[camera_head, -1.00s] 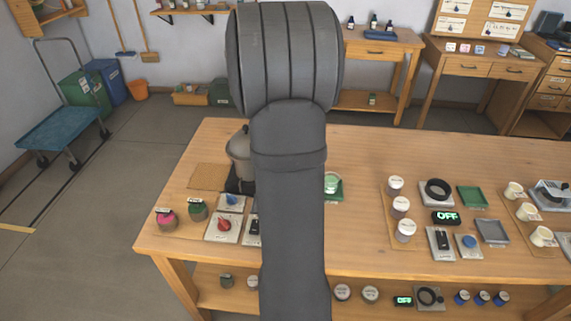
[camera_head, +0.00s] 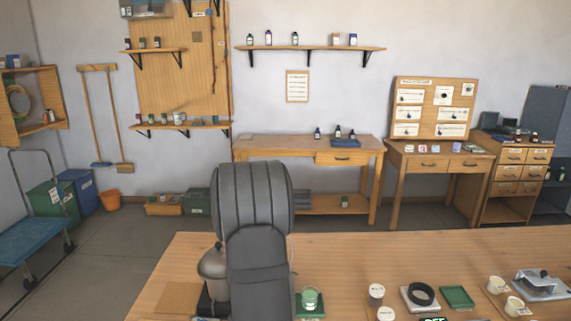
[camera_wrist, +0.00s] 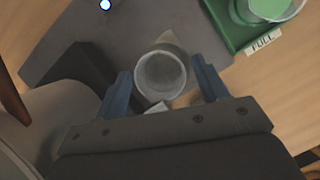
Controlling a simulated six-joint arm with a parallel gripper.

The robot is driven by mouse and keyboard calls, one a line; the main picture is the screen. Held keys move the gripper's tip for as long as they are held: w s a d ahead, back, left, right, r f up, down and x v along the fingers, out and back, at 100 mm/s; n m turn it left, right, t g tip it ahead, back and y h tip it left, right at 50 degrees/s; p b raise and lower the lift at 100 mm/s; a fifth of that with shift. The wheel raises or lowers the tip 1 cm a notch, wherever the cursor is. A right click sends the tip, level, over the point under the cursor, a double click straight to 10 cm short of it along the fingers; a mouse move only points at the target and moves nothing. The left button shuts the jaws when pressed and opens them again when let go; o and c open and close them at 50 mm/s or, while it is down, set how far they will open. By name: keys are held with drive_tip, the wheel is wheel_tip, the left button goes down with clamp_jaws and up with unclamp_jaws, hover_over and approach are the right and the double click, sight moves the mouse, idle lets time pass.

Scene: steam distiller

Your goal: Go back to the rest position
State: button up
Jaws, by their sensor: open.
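My gripper (camera_wrist: 170,85) shows in the wrist view, with its two blue-grey fingers spread apart. A round, pale, clear-looking vessel (camera_wrist: 161,75) lies between the fingers in the picture; its rim comes close to the left finger, and I cannot tell whether they touch. In the head view my dark arm stands upright in front of the bench, and the gripper is hidden there. The grey rounded pot of the distiller (camera_head: 212,264) shows partly behind my arm.
A green tray (camera_wrist: 228,32) with a beaker of green liquid (camera_head: 310,298) is close to the gripper on the right. The wooden bench (camera_head: 400,250) also holds white-lidded jars (camera_head: 376,293), a black ring on a plate (camera_head: 419,296) and mugs (camera_head: 497,284). Its back strip is clear.

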drive_tip(key=shift+x, duration=1.5)
drive_tip(key=shift+r, duration=0.2)
